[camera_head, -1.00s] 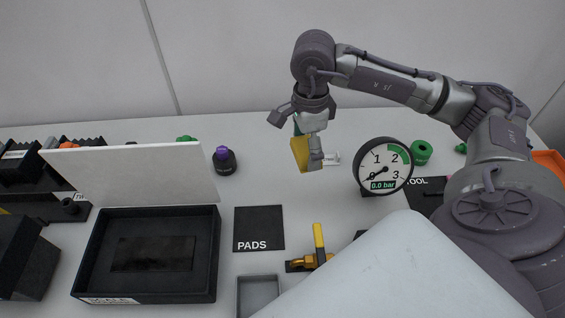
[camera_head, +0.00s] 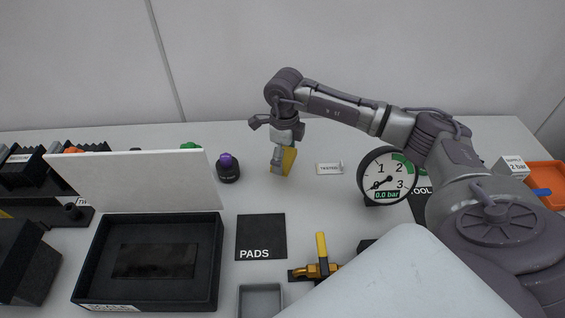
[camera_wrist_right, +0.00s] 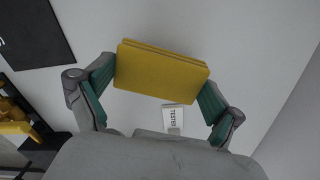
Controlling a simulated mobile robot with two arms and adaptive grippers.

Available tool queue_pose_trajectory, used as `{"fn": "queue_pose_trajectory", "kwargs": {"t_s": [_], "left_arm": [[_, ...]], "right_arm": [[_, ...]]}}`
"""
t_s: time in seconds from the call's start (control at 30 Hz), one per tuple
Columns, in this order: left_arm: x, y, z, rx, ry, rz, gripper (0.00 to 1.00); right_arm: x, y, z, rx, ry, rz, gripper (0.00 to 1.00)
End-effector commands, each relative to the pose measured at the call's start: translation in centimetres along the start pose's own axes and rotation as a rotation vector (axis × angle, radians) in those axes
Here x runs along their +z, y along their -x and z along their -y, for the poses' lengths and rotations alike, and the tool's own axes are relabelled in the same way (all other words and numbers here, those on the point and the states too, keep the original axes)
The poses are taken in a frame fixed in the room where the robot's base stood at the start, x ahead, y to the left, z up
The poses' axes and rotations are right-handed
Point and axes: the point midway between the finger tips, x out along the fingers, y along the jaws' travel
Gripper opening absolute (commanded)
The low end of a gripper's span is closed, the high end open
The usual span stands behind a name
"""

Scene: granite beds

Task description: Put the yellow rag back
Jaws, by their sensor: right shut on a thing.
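The yellow rag (camera_head: 289,161) is a folded flat yellow piece hanging from my right gripper (camera_head: 279,158) in the head view. In the right wrist view the rag (camera_wrist_right: 162,71) spans the space between the two green-padded fingers of the right gripper (camera_wrist_right: 156,85), and they are shut on it. I cannot tell whether the rag touches the bench. My left gripper is not in view.
A TESTED label (camera_head: 329,168) lies right of the rag, with a pressure gauge (camera_head: 388,174) beyond it. A black tray (camera_head: 89,262) with a raised white lid stands left.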

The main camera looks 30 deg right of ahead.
Motion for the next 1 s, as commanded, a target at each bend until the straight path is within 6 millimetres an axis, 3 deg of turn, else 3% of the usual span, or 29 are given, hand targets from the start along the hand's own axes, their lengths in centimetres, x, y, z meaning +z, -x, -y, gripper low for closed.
{"fn": "queue_pose_trajectory", "kwargs": {"t_s": [0.4,0.8,0.83,1.0], "left_arm": [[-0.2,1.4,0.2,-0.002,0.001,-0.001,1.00],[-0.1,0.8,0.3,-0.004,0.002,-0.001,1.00],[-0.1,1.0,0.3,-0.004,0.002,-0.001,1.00],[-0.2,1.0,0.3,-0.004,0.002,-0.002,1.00]], "right_arm": [[0.5,-4.2,0.1,0.001,0.001,-0.002,0.60],[0.5,-4.9,0.2,0.000,0.002,-0.001,0.60],[0.5,-4.7,0.2,0.000,0.001,-0.001,0.98],[0.5,-4.7,0.2,0.000,0.001,-0.001,1.00]]}}
